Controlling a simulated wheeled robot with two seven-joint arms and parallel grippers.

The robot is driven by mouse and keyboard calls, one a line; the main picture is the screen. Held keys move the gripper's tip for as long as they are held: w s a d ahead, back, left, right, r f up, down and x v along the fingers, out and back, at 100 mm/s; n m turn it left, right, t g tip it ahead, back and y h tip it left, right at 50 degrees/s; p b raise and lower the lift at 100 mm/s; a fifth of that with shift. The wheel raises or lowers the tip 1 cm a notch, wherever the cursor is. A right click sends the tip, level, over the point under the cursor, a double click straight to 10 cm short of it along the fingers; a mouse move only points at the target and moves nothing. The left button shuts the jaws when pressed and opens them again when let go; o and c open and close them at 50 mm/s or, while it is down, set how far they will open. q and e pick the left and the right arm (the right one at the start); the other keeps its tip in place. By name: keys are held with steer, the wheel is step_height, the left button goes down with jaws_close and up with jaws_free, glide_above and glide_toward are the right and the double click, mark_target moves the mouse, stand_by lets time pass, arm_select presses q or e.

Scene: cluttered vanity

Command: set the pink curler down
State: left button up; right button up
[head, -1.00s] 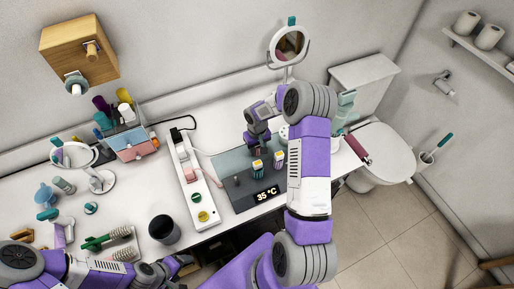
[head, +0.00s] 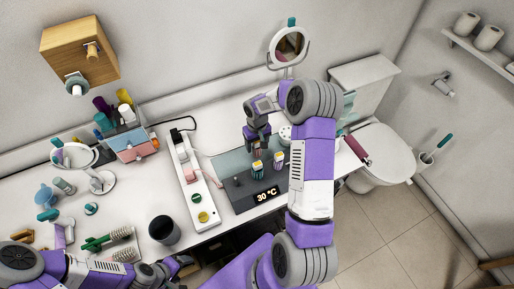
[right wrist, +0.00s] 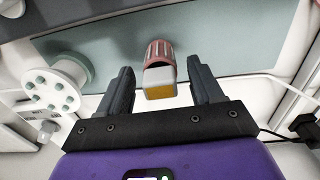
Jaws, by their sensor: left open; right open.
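The pink curler (right wrist: 160,70), with a ribbed pink body and a white and yellow end, is on the grey-green mat (right wrist: 225,50) in the right wrist view. It is between the open fingers of my right gripper (right wrist: 162,90), with a gap on each side. In the head view my right gripper (head: 258,148) is over the rear of the mat (head: 235,203), and I cannot pick out the pink curler there with certainty. Two yellow-topped curlers stand on the mat, one left (head: 257,167) and one right (head: 279,160). My left gripper (head: 168,271) is open near the front edge, far from the mat.
The mat display (head: 267,195) reads 30 °C.

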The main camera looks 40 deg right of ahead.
step_height(320, 180, up, 8)
steer(key=shift+r, duration=0.2)
stand_by(0.5)
